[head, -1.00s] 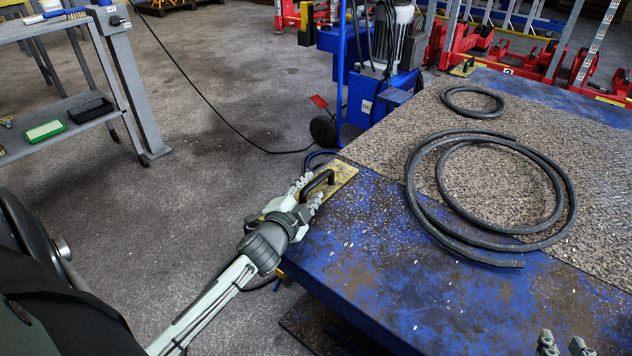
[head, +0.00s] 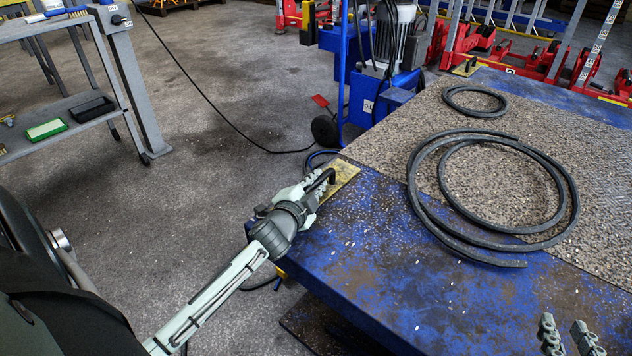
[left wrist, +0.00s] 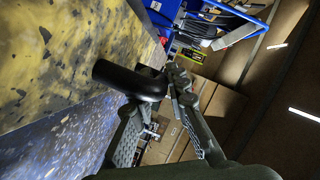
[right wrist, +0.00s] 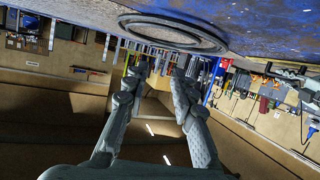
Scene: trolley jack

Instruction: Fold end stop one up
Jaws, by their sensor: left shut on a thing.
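An end stop, a worn yellow plate (head: 345,178) with a black bent handle (head: 328,174), lies flat at the left corner of the blue platform (head: 390,235). My left gripper (head: 318,182) is shut on the black handle. The left wrist view shows the handle (left wrist: 130,78) between the fingers, with the yellow plate (left wrist: 75,45) beside it; the fingers partly hide the grip. A second yellow plate with a dark handle (head: 466,67) lies at the platform's far edge. My right gripper (head: 570,336) is open and empty above the platform's near right part; its spread fingers show in the right wrist view (right wrist: 160,85).
A large black hose coil (head: 410,190) and a smaller ring (head: 447,98) lie on the platform's rough mat (head: 400,138). A blue pump unit (head: 385,95) stands behind the left corner. A grey trolley (head: 125,75) stands left, with open floor between.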

